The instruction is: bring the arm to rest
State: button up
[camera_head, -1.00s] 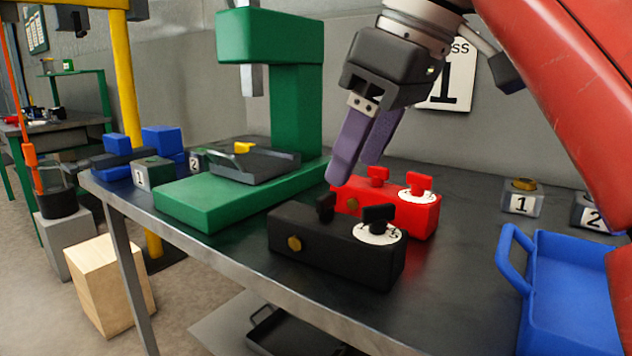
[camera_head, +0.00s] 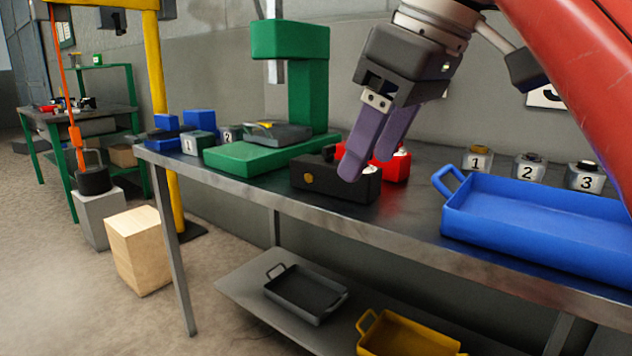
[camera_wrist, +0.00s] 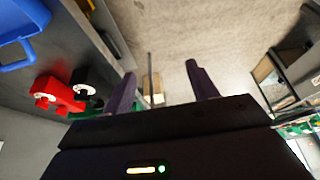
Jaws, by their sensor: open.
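My gripper (camera_head: 372,144) has two purple fingers and a dark grey body. In the head view it appears in front of the black block (camera_head: 335,182) and the red block (camera_head: 400,168) on the bench, overlapping both in the picture. In the wrist view the fingers (camera_wrist: 163,84) stand apart with nothing between them, and floor shows beyond. The red block (camera_wrist: 55,94) and the black block (camera_wrist: 84,80) appear to the left there, clear of the fingers.
A green press (camera_head: 290,45) stands behind on the bench (camera_head: 415,215). A blue tray (camera_head: 540,235) is at right, with numbered canisters (camera_head: 477,158) behind it. A dark tray (camera_head: 305,292) and a yellow tray (camera_head: 405,335) sit on the lower shelf.

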jog(key=s+d+f+m+t+h, duration=0.1)
jog(key=d+f+m, duration=0.2)
jog(key=f, duration=0.8)
jog(key=s+d+f+m+t+h, duration=0.1)
jog(key=d+f+m, duration=0.2)
jog(key=f, duration=0.9)
jog(key=s+d+f+m+h, duration=0.1)
jog(key=f+m, duration=0.4)
jog(key=f, duration=0.7)
jog(key=shift+s+d+t+h, duration=0.4)
jog(key=shift+s+d, duration=0.2)
jog(key=shift+d, duration=0.65)
